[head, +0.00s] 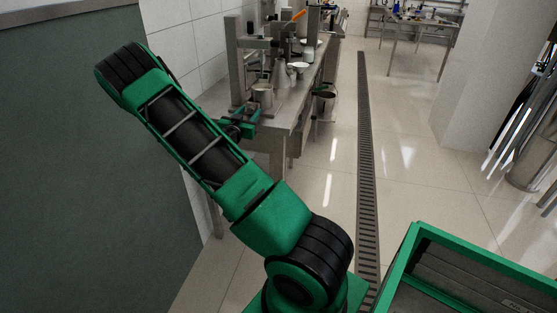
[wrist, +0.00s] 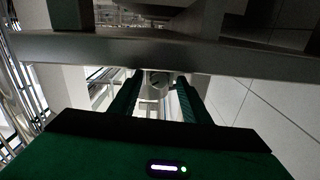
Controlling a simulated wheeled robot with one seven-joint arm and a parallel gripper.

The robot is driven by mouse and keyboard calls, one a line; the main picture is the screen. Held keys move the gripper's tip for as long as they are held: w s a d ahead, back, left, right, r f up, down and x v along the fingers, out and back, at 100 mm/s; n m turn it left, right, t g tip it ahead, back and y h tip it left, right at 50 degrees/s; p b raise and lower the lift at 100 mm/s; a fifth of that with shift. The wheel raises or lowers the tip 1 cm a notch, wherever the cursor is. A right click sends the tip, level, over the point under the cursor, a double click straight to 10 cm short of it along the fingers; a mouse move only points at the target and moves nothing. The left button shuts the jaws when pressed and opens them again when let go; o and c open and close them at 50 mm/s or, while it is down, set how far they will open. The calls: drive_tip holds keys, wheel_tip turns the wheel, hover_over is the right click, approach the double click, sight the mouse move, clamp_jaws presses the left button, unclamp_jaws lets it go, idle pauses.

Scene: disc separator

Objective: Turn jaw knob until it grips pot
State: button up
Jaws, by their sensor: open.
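My gripper (head: 249,116) is at the near end of the steel table, its green fingers beside the table edge. In the wrist view my gripper (wrist: 160,80) has its two fingers apart. A round grey part (wrist: 155,84), perhaps the jaw knob, shows between the fingertips; I cannot tell whether they touch it. A steel pot (head: 262,95) stands upright on the table just beyond my gripper. The jaws around the pot are too small to make out, so I cannot tell whether they touch it.
The steel table (head: 289,112) carries an upright frame (head: 236,60), a metal cone (head: 280,76) and a white bowl (head: 300,67). A bucket (head: 325,103) is at its right side. A dark green panel (head: 80,170) stands left.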

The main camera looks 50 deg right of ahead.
drive_tip(key=m, duration=0.3)
drive_tip(key=shift+s+a+m, duration=0.1)
drive_tip(key=shift+a+m, duration=0.2)
drive_tip(key=shift+a, duration=0.05)
drive_tip(key=v, duration=1)
drive_tip(key=s+d+m+g+y, duration=0.25)
drive_tip(key=s+g, duration=0.45)
drive_tip(key=s, duration=0.6)
drive_tip(key=s+a+n+g+y, duration=0.1)
drive_tip(key=s+a+n+y, duration=0.3)
drive_tip(key=s+a+y, duration=0.4)
drive_tip(key=shift+s+a+n+g, duration=0.3)
drive_tip(key=shift+s+a+n, duration=0.05)
drive_tip(key=shift+s, duration=0.9)
drive_tip(key=shift+y, duration=0.25)
